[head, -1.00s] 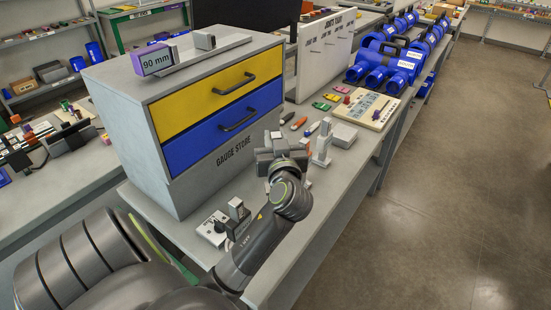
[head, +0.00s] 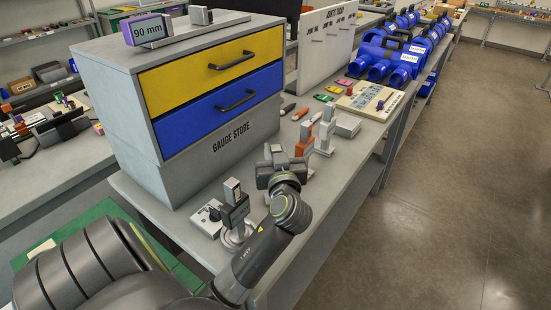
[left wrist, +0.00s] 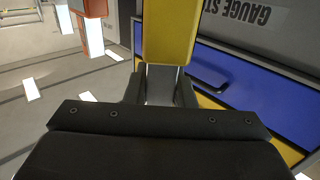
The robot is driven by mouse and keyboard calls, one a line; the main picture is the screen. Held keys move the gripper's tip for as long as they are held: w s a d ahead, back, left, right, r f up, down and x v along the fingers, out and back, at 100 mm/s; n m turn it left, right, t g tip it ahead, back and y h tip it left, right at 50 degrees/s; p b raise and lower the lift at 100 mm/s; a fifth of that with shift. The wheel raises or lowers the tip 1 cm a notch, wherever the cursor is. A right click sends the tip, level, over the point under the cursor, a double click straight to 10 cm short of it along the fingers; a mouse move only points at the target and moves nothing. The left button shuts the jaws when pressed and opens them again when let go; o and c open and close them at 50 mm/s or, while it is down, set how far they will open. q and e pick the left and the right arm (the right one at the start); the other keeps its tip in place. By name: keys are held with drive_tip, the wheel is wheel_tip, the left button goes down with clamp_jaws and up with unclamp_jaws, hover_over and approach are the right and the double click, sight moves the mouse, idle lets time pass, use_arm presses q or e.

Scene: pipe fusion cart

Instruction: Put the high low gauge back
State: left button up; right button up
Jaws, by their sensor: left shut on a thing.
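My left gripper (head: 281,162) is over the bench in front of the gauge store cabinet (head: 175,178). In the left wrist view its fingers (left wrist: 160,92) are shut on a grey metal part below a yellow block (left wrist: 171,32). This looks like one tool, probably the high low gauge, but no label on it shows. In the head view the gripper hides the held tool. An orange block with light metal parts (head: 304,138) is just beyond the gripper and also shows in the left wrist view (left wrist: 92,32). My right gripper is not in view.
The yellow drawer (head: 215,75) and blue drawer (head: 222,117) are shut. A silver upright tool (head: 326,132) stands right of the orange block. A small device with a round base (head: 236,222) sits nearer. A light board (head: 370,100) lies farther back. The aisle floor is clear.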

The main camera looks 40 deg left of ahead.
use_arm(q)
drive_tip(key=o, duration=0.5)
drive_tip(key=shift+f, duration=0.15)
drive_tip(key=shift+c, duration=0.2)
drive_tip(key=o, duration=0.4)
drive_tip(key=shift+o, duration=0.2)
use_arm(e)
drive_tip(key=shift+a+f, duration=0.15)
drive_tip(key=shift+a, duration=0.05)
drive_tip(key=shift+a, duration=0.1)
